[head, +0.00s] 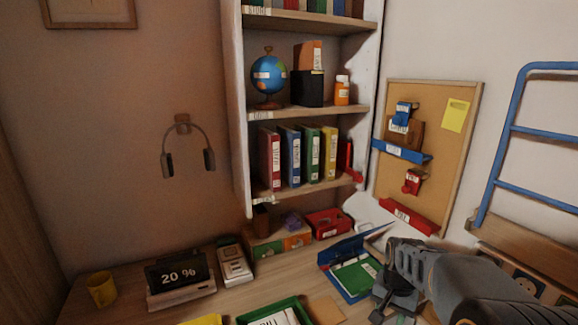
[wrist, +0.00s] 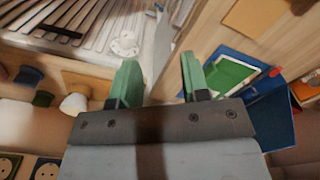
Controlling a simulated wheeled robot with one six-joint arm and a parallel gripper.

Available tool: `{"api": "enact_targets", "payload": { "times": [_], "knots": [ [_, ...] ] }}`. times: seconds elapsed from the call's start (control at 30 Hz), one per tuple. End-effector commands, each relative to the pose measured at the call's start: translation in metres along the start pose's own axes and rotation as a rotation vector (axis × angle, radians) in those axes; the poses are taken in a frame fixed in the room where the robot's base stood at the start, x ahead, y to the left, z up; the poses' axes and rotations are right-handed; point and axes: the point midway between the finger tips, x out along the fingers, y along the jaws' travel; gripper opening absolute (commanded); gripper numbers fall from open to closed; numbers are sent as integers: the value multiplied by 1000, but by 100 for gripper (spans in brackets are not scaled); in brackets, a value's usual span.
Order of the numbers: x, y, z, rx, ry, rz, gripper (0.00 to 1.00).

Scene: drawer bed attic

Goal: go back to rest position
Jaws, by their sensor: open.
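My gripper (head: 392,296) is at the lower right of the head view, over the right part of the desk (head: 130,300). In the wrist view my gripper (wrist: 160,80) shows two green fingers spread apart with nothing between them. A blue folder or tray with a green sheet (head: 355,276) lies on the desk just left of my gripper. It also shows at the right of the wrist view (wrist: 232,76), apart from the fingers. My arm hides part of the desk's right end.
A shelf unit (head: 240,120) with binders and a globe (head: 268,76) stands behind the desk. A cork board (head: 455,150) hangs on the wall. A blue ladder rail (head: 503,140) is at the right.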

Motion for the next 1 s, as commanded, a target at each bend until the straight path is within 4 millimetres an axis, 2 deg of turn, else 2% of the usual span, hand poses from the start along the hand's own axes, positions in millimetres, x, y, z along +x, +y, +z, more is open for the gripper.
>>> {"api": "enact_targets", "payload": {
  "times": [0.03, 0.3, 0.4, 0.5, 0.63, 0.77, 1.0],
  "knots": [
    [-12, 0, 12, -63, 14, -6, 42],
    [-55, 2, 82, -419, 115, -34, 42],
    [-72, 4, 107, -514, 167, -48, 42],
    [-86, 5, 125, -553, 210, -63, 42],
    [-101, 3, 136, -579, 256, -80, 42],
    [-114, -1, 139, -593, 289, -93, 42],
    [-114, -2, 139, -597, 289, -94, 42]
  ]
}}
